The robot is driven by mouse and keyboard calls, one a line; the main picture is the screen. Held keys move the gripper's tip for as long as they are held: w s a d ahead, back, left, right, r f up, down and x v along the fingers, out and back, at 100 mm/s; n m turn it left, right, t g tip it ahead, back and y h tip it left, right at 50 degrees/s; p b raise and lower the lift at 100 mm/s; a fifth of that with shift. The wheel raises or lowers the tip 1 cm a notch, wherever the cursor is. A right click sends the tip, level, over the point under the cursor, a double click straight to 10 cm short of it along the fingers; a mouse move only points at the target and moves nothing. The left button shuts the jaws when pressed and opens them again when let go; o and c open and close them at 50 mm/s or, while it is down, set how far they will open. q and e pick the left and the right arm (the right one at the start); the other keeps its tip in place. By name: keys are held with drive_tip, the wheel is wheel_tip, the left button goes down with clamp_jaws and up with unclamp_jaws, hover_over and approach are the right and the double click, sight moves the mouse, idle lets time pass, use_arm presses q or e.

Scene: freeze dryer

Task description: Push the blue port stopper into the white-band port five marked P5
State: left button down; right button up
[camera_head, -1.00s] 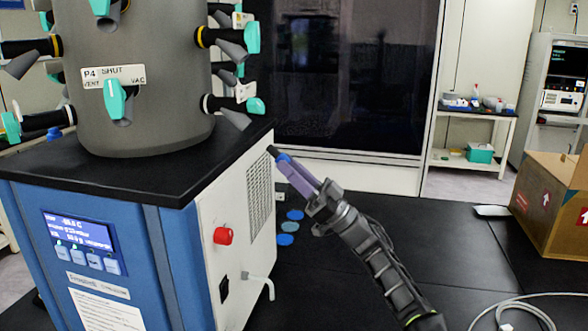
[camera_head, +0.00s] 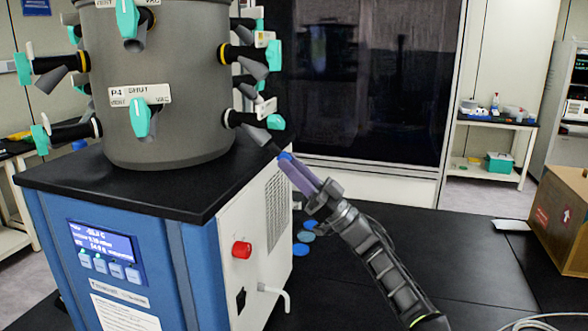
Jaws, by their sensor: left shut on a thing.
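The grey drum (camera_head: 165,85) of the freeze dryer carries several ports with teal valve handles. The lower right port (camera_head: 245,119) has a pale band at its base and a grey nozzle (camera_head: 256,134) slanting down to the right; its label is too oblique to read, so I cannot confirm P5. My left gripper (camera_head: 291,166) comes in from the lower right with its purple-grey fingers shut on the blue stopper (camera_head: 284,156). The stopper's narrow dark tip points up-left at the nozzle's mouth, very close to it; I cannot tell whether they touch. My right gripper is out of view.
The blue cabinet (camera_head: 130,240) with its black top stands left of my arm, with a red knob (camera_head: 241,250) and white spout on its side. A cardboard box (camera_head: 560,225) stands at right.

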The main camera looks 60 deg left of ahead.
sight(281, 153)
use_arm(q)
drive_tip(key=shift+x, duration=1.4)
idle(1.1)
drive_tip(key=shift+s+a+r+b, duration=0.1)
drive_tip(key=shift+s+r+b, duration=0.05)
drive_tip(key=shift+b, duration=0.3)
drive_tip(key=c, duration=1.1)
unclamp_jaws()
drive_tip(key=b+v, duration=0.2)
drive_tip(key=v, duration=0.5)
drive_tip(key=shift+d+f+b, duration=0.2)
drive_tip(key=shift+f+b, duration=0.1)
drive_tip(key=shift+b, duration=0.1)
drive_tip(key=shift+w+f, duration=0.1)
drive_tip(key=shift+w, duration=0.15)
